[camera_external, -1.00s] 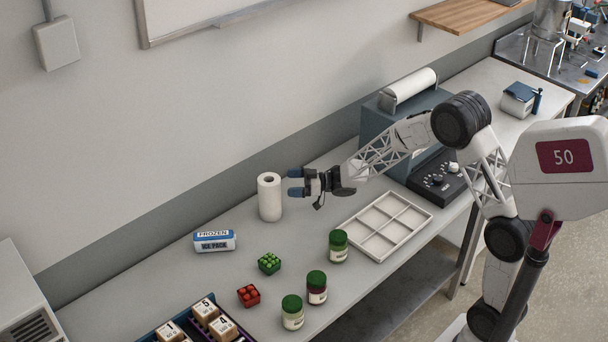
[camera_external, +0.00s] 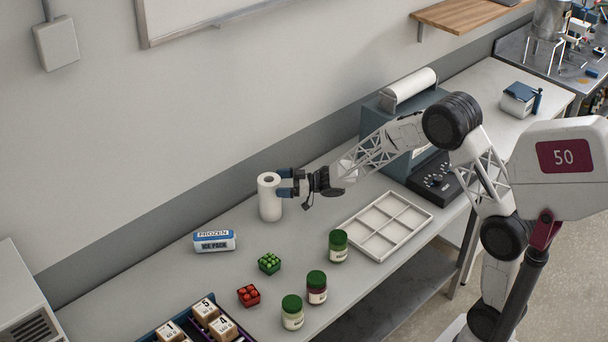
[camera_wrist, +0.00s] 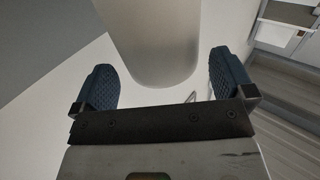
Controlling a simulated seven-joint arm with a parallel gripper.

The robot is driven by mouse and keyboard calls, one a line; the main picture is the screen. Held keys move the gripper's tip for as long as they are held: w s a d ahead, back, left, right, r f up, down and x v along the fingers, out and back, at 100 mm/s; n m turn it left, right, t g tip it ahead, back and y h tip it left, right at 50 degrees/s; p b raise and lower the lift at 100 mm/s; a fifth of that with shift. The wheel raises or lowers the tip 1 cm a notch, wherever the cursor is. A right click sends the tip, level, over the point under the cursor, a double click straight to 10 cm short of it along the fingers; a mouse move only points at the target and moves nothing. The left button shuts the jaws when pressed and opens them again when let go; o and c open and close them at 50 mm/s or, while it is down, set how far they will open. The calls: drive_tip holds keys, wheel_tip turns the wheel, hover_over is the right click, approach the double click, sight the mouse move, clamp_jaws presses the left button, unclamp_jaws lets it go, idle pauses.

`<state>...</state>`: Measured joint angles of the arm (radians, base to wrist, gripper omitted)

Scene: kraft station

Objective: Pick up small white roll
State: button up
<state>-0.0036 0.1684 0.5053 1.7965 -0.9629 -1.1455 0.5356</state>
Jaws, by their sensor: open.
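The small white roll (camera_external: 269,200) stands upright on the table near the wall in the external view. My gripper (camera_external: 279,182) is open at its upper right side, pointing left, with the blue fingertips reaching to the roll's edge. In the wrist view the roll (camera_wrist: 152,45) comes down from the top between the two blue fingers of my gripper (camera_wrist: 168,78). There is a gap on each side of the roll, wider on the left. I cannot tell how far the fingers reach around it.
An ice pack (camera_external: 214,241) lies left of the roll. A white divided tray (camera_external: 425,217) is at the right. The table around the roll is clear.

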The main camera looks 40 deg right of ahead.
sight(273, 176)
drive_tip(key=shift+x, duration=1.9)
drive_tip(key=c, duration=1.4)
drive_tip(key=shift+c, duration=0.2)
drive_tip(key=shift+r, duration=0.15)
drive_tip(key=shift+r, duration=0.9)
drive_tip(key=shift+s+d+r, duration=0.1)
drive_tip(key=shift+s+r, duration=0.2)
drive_tip(key=shift+r, duration=0.45)
drive_tip(key=s+d+r, duration=0.1)
drive_tip(key=s+d, duration=0.1)
drive_tip(key=s, duration=1.3)
drive_tip(key=shift+d, duration=0.35)
drive_tip(key=shift+r, duration=0.15)
